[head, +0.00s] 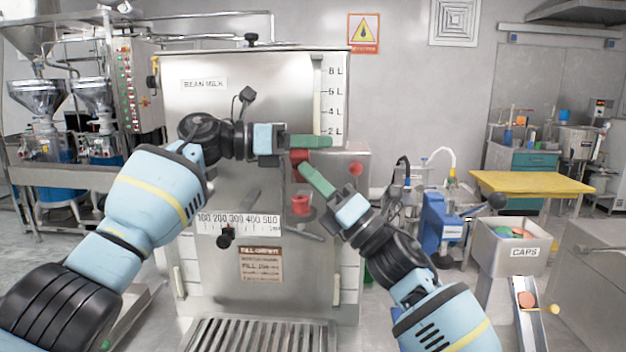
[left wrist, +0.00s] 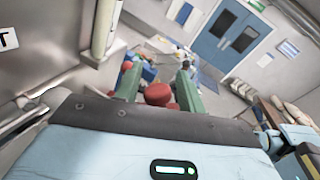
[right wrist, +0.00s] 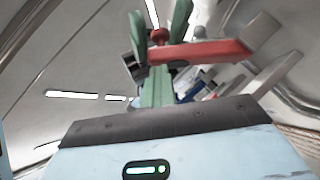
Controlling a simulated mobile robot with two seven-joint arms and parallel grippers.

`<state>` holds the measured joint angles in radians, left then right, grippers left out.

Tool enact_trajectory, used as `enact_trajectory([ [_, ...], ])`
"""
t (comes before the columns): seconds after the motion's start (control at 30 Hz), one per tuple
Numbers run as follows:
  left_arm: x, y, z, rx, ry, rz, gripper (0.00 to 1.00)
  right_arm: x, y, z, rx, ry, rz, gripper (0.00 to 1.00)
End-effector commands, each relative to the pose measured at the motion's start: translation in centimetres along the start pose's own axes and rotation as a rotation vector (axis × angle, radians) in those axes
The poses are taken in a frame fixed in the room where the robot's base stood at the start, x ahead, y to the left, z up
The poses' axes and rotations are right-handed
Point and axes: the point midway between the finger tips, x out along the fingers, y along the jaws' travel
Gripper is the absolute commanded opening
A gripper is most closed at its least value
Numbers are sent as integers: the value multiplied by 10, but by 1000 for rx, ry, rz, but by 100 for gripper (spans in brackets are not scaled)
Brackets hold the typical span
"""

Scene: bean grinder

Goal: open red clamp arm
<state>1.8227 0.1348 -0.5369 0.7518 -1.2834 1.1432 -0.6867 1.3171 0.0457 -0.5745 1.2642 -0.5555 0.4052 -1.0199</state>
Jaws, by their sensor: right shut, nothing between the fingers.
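The red clamp arm (right wrist: 200,51) is a flat red bar in the right wrist view. It ends near a round red knob (right wrist: 159,36). The knob shows at the machine's front in the head view (head: 300,156) and between the fingers in the left wrist view (left wrist: 158,94). My left gripper (head: 326,142) reaches in from the left just above the knob. Its green fingers (left wrist: 158,82) stand apart on either side of the knob; contact cannot be told. My right gripper (head: 304,169) is shut and empty, its green fingertips (right wrist: 156,72) just below the clamp arm.
The steel bean milk machine (head: 190,120) stands directly ahead, with a red fitting (head: 300,204) lower on its front and a red button (head: 355,169) to the right. A caps bin (head: 507,250) and a yellow table (head: 532,182) stand to the right.

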Motion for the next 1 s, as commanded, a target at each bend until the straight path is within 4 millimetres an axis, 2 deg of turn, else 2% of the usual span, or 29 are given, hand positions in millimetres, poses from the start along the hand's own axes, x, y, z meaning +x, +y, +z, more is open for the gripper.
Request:
enact_trajectory([
  [0.03,2,0,-6,-2,14,-6,44,2,2,5,-3,-9,-1,0],
  [0.27,-4,0,-6,-2,12,-5,44,2,2,5,-4,-8,0,0],
  [0.37,-18,1,-4,-1,8,-1,44,2,2,4,-4,-6,1,0],
  [0.7,-85,0,-1,0,4,3,44,1,1,1,-2,-1,1,0],
  [0.8,-100,0,-1,0,3,3,44,1,1,1,-2,-1,1,0],
  [1.0,-117,-1,0,1,1,1,44,0,1,0,-2,0,1,0],
])
